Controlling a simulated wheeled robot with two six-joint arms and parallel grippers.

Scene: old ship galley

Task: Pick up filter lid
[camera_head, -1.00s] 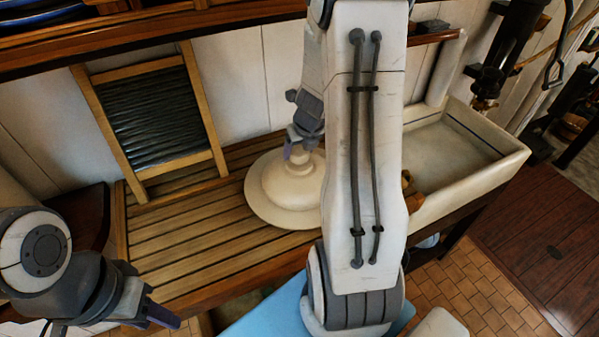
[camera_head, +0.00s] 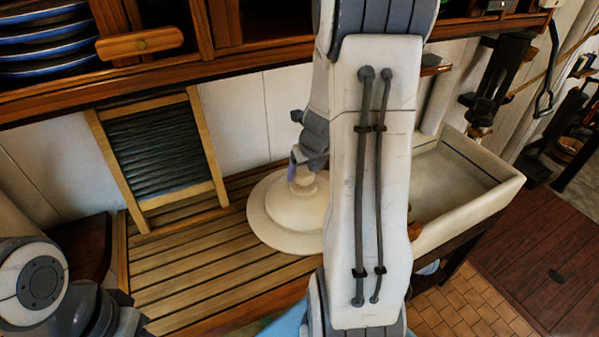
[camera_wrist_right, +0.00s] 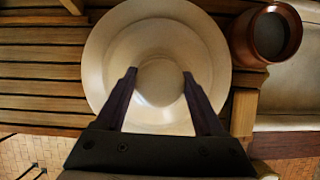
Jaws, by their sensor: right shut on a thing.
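The filter lid (camera_head: 275,232) is a wide cream dome with a flared rim and a round knob on top. It is over the slatted wooden counter, upright, left of my right arm, which hides its right side. My right gripper (camera_head: 300,172) points down and is shut on the knob. In the right wrist view the two fingers (camera_wrist_right: 160,82) are on either side of the knob, with the lid's rim (camera_wrist_right: 103,62) around them. I cannot tell whether the lid touches the counter. My left gripper (camera_head: 100,312) is cut off at the bottom left; its fingers do not show.
A washboard (camera_head: 155,150) leans on the wall behind the slatted counter (camera_head: 185,270). A cream sink (camera_head: 465,190) lies to the right. A brown round vessel (camera_wrist_right: 268,36) is close beside the lid in the wrist view. A shelf with blue-rimmed plates (camera_head: 45,45) hangs above.

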